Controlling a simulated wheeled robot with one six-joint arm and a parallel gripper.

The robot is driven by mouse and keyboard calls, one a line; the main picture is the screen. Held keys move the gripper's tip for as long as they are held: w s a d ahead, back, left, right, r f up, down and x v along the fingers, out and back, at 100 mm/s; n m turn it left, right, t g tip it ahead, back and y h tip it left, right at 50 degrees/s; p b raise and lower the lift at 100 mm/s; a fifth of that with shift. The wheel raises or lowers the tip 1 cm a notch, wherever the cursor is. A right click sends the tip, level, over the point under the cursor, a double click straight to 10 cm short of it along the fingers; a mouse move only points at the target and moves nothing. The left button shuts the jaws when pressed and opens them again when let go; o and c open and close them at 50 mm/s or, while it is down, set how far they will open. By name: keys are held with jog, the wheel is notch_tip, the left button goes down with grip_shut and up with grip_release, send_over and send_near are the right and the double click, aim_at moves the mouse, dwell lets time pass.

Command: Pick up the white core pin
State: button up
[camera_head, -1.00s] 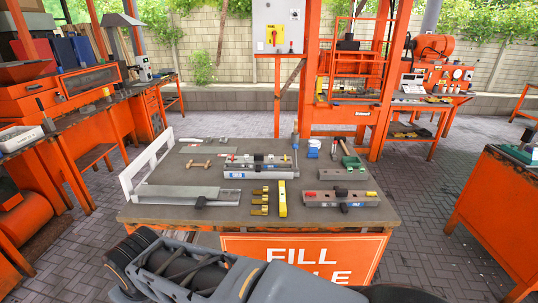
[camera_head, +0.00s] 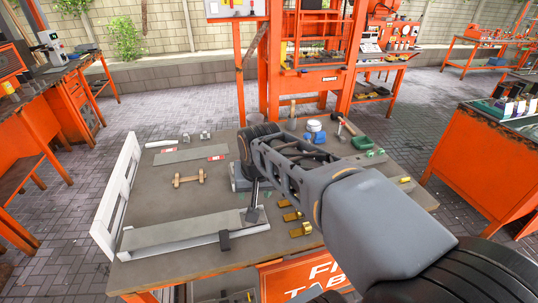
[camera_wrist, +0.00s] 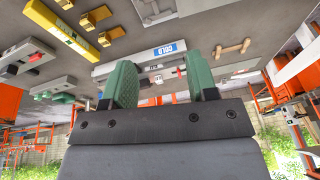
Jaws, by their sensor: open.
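My gripper (camera_wrist: 158,66) shows in the wrist view with two green finger pads apart and nothing held between them. In the head view its fingers are hidden behind my own arm, which reaches over the grey table (camera_head: 215,200). I cannot pick out the white core pin for certain. A pale rod (camera_head: 158,143) lies at the table's back left and may be it. Beyond the fingers in the wrist view is a bar with a blue COLD label (camera_wrist: 165,51); small pale and red parts lie near it.
A wooden dumbbell-shaped piece (camera_head: 188,178) lies left of my arm. A long grey mould (camera_head: 190,232) lies in front, with brass pieces (camera_head: 300,229) to its right. A white frame (camera_head: 118,195) stands along the left edge. A blue-and-white container (camera_head: 315,131) stands behind.

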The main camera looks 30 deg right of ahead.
jog(key=w+d+r+m+g+p, duration=0.15)
jog(key=w+d+m, duration=0.35)
jog(key=w, duration=0.5)
jog(key=w+d+r+m+g+p, duration=0.1)
jog(key=w+d+r+m+p, duration=0.15)
jog(key=w+m, duration=0.5)
jog(key=w+d+f+m, duration=0.1)
jog(key=w+f, duration=0.1)
jog(key=f, duration=0.1)
jog(key=w+d+f+m+p, duration=0.1)
jog(key=w+d+f, duration=0.1)
jog(key=w+f, duration=0.1)
jog(key=w+d+f+m+p, duration=0.1)
jog(key=w+f+m, duration=0.1)
jog(key=f, duration=0.2)
jog(key=shift+w+d+f+g, duration=0.2)
jog(key=shift+w+d+g, duration=0.05)
jog(key=shift+w+d, duration=0.1)
jog(key=shift+f, duration=0.75)
jog(key=f+p, duration=0.1)
jog(key=f, duration=0.1)
jog(key=w+f+p, duration=0.1)
jog(key=shift+a+f, duration=0.2)
jog(key=shift+f, duration=0.2)
jog(key=shift+s+f, duration=0.1)
jog(key=shift+f, duration=0.6)
grip_shut()
